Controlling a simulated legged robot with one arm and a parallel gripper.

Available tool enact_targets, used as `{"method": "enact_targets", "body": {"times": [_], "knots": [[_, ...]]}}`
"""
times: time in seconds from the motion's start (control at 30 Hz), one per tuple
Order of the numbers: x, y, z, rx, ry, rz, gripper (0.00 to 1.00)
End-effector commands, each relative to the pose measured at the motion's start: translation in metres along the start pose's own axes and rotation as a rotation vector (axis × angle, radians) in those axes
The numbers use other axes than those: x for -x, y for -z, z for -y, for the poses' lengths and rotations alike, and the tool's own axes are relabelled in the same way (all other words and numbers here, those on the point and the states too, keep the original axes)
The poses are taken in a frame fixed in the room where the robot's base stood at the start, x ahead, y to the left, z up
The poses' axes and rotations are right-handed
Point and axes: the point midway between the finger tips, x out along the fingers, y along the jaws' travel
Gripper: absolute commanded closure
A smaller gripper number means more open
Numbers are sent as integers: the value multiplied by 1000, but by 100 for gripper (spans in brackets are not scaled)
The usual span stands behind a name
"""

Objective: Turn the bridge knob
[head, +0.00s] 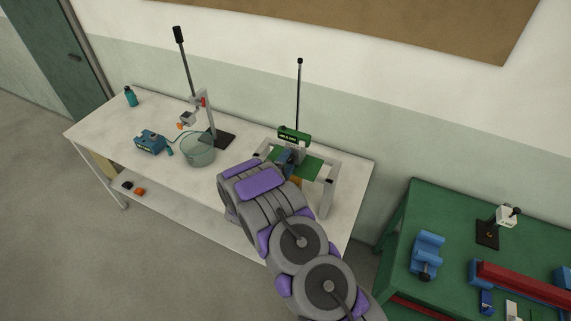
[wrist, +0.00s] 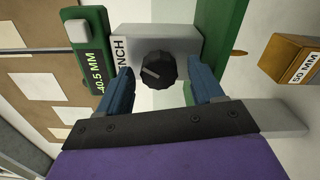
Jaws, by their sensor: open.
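The bridge knob (wrist: 158,70) is a black ribbed dial with a pale pointer line, on a light grey block (wrist: 185,42) in the wrist view. A label reading "NCH" in part sits left of it. My gripper (wrist: 158,84) is open, with one blue finger on each side of the knob and gaps showing between. I cannot tell how deep the fingertips reach around it. In the head view, my gripper (head: 290,157) is at the green-topped bridge frame (head: 294,134) on the white table; the knob is hidden there.
A green gauge reading "40.5 MM" (wrist: 95,60) is close to the left finger. An orange block marked "50 MM" (wrist: 288,58) lies at right. A glass bowl (head: 199,153), stand (head: 222,137) and blue device (head: 150,141) occupy the table's left. A green bench (head: 398,243) stands at right.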

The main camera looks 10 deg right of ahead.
Motion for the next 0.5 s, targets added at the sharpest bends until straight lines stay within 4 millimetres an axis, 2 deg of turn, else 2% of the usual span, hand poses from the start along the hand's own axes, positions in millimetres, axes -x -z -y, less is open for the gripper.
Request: {"method": "enact_targets", "body": {"times": [0.13,0.23,0.5], "knots": [[4,0,0,-2,0,-1,33],[16,1,0,-3,-1,-2,33],[70,5,2,2,0,-4,33]]}}
